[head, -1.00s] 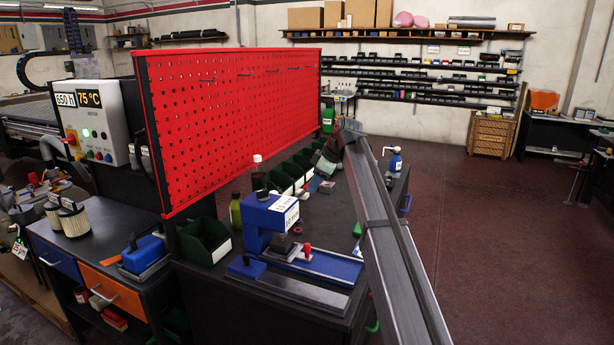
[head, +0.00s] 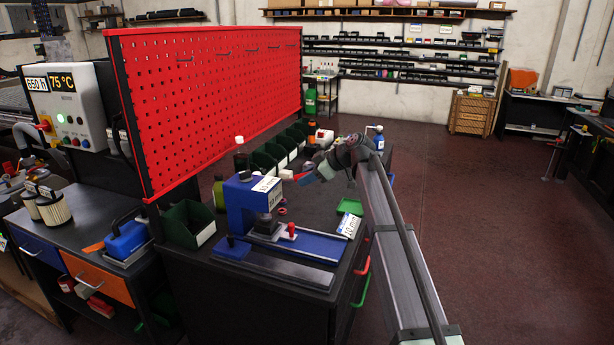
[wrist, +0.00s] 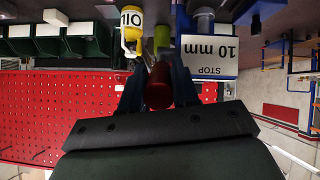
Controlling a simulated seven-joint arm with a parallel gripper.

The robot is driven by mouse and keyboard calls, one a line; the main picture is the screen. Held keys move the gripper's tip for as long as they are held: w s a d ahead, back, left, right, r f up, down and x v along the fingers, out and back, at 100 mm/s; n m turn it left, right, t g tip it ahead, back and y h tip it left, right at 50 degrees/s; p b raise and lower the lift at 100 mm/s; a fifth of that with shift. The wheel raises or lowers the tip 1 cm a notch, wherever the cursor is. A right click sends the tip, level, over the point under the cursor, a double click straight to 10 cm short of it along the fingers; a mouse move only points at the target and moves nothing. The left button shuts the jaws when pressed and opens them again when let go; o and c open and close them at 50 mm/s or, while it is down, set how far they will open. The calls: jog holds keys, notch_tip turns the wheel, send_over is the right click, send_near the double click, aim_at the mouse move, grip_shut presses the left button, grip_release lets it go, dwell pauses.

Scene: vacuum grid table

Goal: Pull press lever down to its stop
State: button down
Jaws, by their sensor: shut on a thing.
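The press (head: 240,203) is a blue body with white labels on the bench, with a blue base plate in front. My gripper (head: 306,177) is to the right of the press's upper part, beside its labels. In the wrist view, my gripper (wrist: 158,88) has its blue fingers on both sides of a dark red cylindrical handle (wrist: 159,86), and is shut on it. The red handle (head: 301,177) shows small in the head view. The rest of the lever is hard to make out. The label reading "STOP 10 mm" (wrist: 208,56) appears upside down beside the handle.
A red pegboard (head: 205,100) stands behind the press. Green bins (head: 188,226) line the bench back. A yellow oil bottle (wrist: 131,28) shows in the wrist view.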

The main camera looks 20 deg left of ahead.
jog(key=shift+f, duration=0.15)
jog(key=c, duration=0.9)
grip_release()
jog(key=shift+d, duration=0.1)
jog(key=v, duration=1.3)
jog(key=shift+d+r, duration=0.25)
jog(key=shift+r, duration=0.05)
